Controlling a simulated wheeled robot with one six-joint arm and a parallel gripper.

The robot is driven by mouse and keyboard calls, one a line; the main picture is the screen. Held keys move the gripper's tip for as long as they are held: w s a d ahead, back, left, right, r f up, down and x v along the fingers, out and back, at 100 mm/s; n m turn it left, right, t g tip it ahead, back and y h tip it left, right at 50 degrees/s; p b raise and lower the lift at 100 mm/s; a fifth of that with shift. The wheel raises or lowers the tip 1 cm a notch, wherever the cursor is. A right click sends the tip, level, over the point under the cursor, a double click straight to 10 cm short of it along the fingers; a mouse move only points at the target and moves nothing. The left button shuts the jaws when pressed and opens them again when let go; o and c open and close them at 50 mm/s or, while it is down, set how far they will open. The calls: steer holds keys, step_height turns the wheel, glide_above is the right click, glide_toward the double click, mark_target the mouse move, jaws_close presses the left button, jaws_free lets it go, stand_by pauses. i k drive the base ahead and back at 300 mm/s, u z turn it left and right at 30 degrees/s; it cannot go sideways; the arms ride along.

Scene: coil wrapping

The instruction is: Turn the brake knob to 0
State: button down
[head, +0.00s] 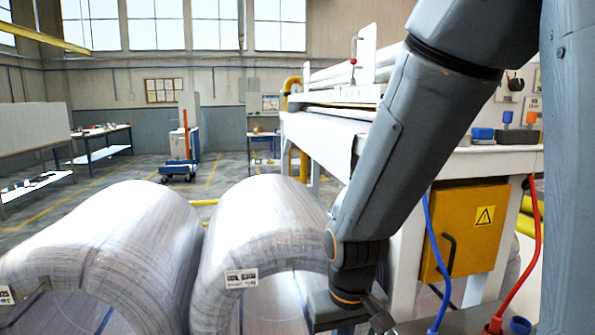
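I cannot make out a brake knob or its scale in the head view. A white machine (330,122) with long rollers stands behind my arm. A small red-tipped part (354,60) stands upright on top of it. My arm crosses the right half of the picture and bends down to the bottom edge, in front of the machine. What the gripper touches is also hidden.
Two large wrapped coils, left (110,240) and right (262,225), fill the lower left. An orange box (468,230) with a warning sign and black handle is at right. Blue (434,250) and red (527,262) hoses hang nearby. Open floor lies behind the coils.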

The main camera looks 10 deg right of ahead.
mark_target(515, 84)
steer(key=z, duration=0.1)
steer(key=k, duration=0.9)
steer(key=z, duration=1.2)
steer(key=i, duration=0.7)
